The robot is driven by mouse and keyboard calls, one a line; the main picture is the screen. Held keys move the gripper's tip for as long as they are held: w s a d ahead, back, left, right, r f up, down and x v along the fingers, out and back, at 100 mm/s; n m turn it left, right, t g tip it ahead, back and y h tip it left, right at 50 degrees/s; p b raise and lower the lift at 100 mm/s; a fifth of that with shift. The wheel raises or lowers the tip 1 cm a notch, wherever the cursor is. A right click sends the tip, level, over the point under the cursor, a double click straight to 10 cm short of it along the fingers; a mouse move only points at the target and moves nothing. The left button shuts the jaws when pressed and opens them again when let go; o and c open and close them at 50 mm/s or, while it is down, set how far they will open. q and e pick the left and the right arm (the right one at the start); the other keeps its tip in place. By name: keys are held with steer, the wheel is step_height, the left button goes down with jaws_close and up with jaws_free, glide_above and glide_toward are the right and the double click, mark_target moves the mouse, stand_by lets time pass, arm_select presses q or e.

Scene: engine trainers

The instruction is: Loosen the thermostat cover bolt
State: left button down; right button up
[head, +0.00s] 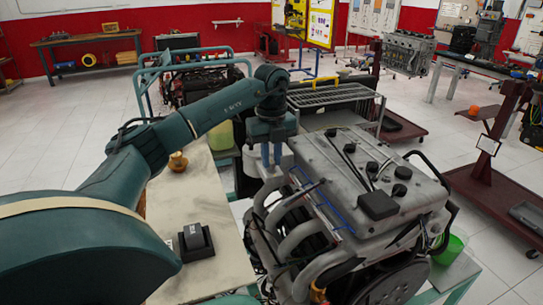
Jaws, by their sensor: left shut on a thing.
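My left gripper (271,154) points down at the back left corner of the large grey engine (330,165). Its blue fingers are close together at a pale grey housing there. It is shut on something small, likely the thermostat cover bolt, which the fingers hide. I cannot make out the bolt's head or tell how far it is turned. My right gripper is not in view.
Left of the engine, a light bench top (225,262) carries a black box-shaped part (195,240) and a small brass-coloured pot (178,162). Curved intake pipes (290,240) stick out on the engine's left side. A wire-rack cart (335,95) stands behind it.

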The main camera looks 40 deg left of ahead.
mark_target(272, 161)
arm_select(q)
steer(key=shift+r, duration=0.1)
steer(key=c, duration=1.3)
jaws_free()
steer(key=shift+c, duration=0.2)
